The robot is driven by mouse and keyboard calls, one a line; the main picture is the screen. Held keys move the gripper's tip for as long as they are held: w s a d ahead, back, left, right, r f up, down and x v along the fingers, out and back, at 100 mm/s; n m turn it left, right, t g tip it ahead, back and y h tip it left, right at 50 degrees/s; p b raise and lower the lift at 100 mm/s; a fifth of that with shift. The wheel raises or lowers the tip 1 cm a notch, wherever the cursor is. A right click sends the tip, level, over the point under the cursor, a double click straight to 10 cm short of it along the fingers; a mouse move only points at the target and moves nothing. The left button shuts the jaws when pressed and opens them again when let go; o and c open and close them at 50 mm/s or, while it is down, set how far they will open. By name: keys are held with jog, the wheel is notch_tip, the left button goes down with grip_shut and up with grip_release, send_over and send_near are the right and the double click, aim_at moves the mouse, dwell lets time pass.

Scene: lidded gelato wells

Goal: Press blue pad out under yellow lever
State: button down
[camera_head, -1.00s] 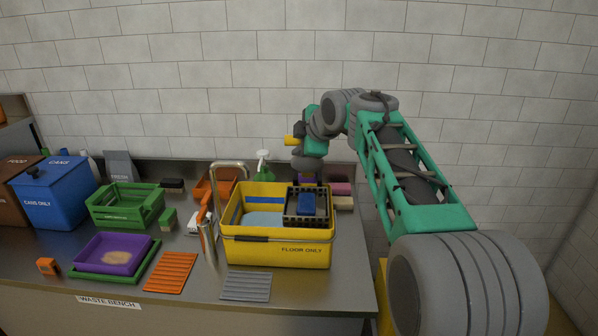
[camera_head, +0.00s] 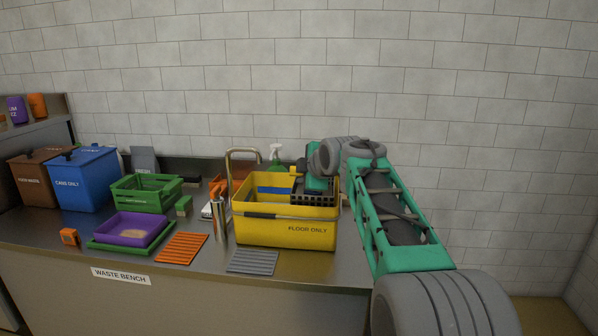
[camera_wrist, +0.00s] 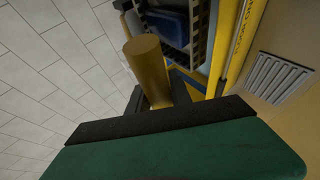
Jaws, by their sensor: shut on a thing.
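The yellow lever's grip (camera_wrist: 146,68) is a round yellow bar between my gripper's dark fingers (camera_wrist: 163,97) in the wrist view. My gripper is shut on it. In the head view the yellow grip (camera_head: 296,174) shows at the left of my teal wrist, low over the bucket's back right. The blue pad (camera_wrist: 168,22) lies in a dark slatted basket (camera_wrist: 200,35) in the wrist view. In the head view the basket (camera_head: 313,199) sits in the right part of the yellow bucket (camera_head: 286,222); my wrist hides the pad there.
The bucket, marked FLOOR ONLY, stands on the steel bench (camera_head: 200,268). A metal tap (camera_head: 230,165) is left of it, with a green spray bottle (camera_head: 276,156) behind. A grey slatted mat (camera_head: 253,261) lies in front. Green crate (camera_head: 145,195) and purple tray (camera_head: 132,231) are further left.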

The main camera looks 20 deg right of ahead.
jog(key=shift+s+d+f, duration=0.1)
jog(key=shift+d+f, duration=0.15)
jog(key=shift+f, duration=0.1)
jog(key=c, duration=1.5)
grip_release()
jog(key=shift+d, duration=0.1)
jog(key=shift+o, duration=0.2)
jog(key=shift+a+r, duration=0.1)
jog(key=shift+a, duration=0.15)
